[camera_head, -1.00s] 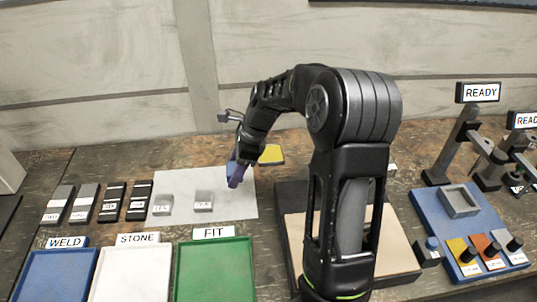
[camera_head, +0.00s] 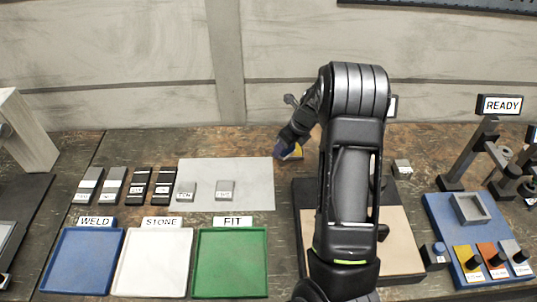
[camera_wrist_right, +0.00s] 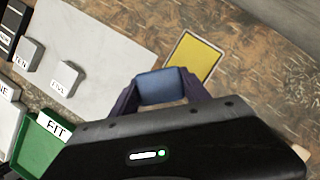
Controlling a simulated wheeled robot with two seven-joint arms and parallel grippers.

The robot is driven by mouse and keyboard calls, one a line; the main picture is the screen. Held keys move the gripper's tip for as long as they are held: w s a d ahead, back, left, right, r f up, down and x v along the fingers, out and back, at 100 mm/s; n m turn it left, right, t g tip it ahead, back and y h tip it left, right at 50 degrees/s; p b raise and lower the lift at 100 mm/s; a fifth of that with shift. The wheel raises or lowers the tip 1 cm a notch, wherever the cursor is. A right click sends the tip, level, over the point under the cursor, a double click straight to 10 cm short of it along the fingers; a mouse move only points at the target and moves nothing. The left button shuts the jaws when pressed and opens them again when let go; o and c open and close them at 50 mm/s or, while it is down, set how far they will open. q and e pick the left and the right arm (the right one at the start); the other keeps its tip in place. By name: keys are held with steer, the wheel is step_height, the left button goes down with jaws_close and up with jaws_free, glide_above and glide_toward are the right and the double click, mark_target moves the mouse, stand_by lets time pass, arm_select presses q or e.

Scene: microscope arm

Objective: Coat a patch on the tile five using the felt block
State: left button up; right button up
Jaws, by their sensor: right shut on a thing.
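Tile five (camera_head: 226,189) is a small grey block with a white label, lying on the pale sheet (camera_head: 252,172); it also shows in the right wrist view (camera_wrist_right: 67,78). My right gripper (camera_head: 281,153) is beyond the sheet's right edge, at the left of a yellow pad (camera_head: 298,153). In the right wrist view its purple fingers are shut on a blue-grey block (camera_wrist_right: 162,87), apparently the felt block. The yellow pad (camera_wrist_right: 193,57) lies just past that block; whether they touch I cannot tell. My left gripper is not in view.
Tile ten (camera_head: 186,192) lies left of tile five, with several labelled bars farther left. Blue, white and green (camera_head: 232,264) trays stand in front. A dark-framed board (camera_head: 405,250) lies under my right arm. A blue fixture base (camera_head: 440,215) stands at right.

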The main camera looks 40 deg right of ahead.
steer(key=w+d+m, duration=0.1)
steer(key=m, duration=0.1)
steer(key=w+d+r+m+h, duration=0.1)
steer(key=d+m, duration=0.1)
steer(key=w+d+r+m+h, duration=0.1)
steer(key=d+m, duration=0.1)
steer(key=shift+w+d+g, duration=0.2)
steer(key=shift+d+g, duration=0.05)
steer(key=shift+g, duration=0.05)
steer(key=shift+w+d+r+m+h, duration=0.1)
steer(key=shift+d+m+h, duration=0.15)
steer(key=shift+m, duration=0.4)
steer(key=shift+w+d+r+m+h, duration=0.1)
steer(key=shift+m+h, duration=0.25)
steer(key=shift+m, duration=0.3)
steer(key=shift+f, duration=0.2)
steer(key=shift+f+b, duration=0.5)
steer(key=shift+f, duration=0.45)
step_height(320, 180, down, 4)
steer(key=b, duration=0.3)
steer(key=shift+r, duration=0.1)
steer(key=shift+f+b, duration=0.4)
steer(key=shift+b, duration=0.05)
